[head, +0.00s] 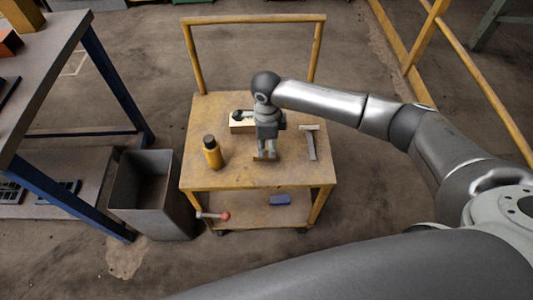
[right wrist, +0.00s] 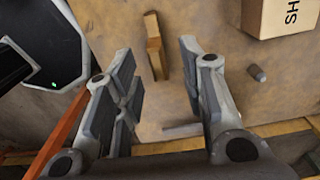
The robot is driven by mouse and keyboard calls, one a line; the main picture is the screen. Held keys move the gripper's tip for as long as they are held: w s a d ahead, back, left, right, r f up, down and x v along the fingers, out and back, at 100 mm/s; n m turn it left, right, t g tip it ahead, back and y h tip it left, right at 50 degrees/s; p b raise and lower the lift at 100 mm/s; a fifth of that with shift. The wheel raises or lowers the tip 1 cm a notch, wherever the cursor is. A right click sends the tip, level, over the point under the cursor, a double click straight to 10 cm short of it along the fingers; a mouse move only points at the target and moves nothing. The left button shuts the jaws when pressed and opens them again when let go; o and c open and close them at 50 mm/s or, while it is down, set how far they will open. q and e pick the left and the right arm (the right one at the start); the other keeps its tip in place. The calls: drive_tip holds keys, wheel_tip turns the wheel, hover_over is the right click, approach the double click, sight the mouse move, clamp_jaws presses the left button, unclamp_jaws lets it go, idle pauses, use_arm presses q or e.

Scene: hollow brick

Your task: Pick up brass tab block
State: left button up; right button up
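A small brass-coloured block (right wrist: 154,45), longer than wide, lies on the worn cart top in the right wrist view. I take it to be the brass tab block. My right gripper (right wrist: 157,62) is open, with one finger on each side of the block's line and a clear gap to both. In the head view, my right gripper (head: 266,153) points down over the front middle of the yellow cart (head: 230,178). A tan bit of the block (head: 257,157) shows by the fingertips, mostly hidden by them. My left gripper is not in view.
A yellow bottle (head: 212,155) stands left of the gripper. A grey T-shaped tool (head: 310,144) lies to the right. A pale box (head: 238,127) sits behind, partly hidden. A grey bin (head: 152,205) and a blue-legged bench (head: 118,85) stand left of the cart.

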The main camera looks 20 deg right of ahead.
sight(267, 155)
wheel_tip(267, 155, down, 4)
drive_tip(key=shift+s+f, duration=0.1)
clamp_jaws()
idle(0.4)
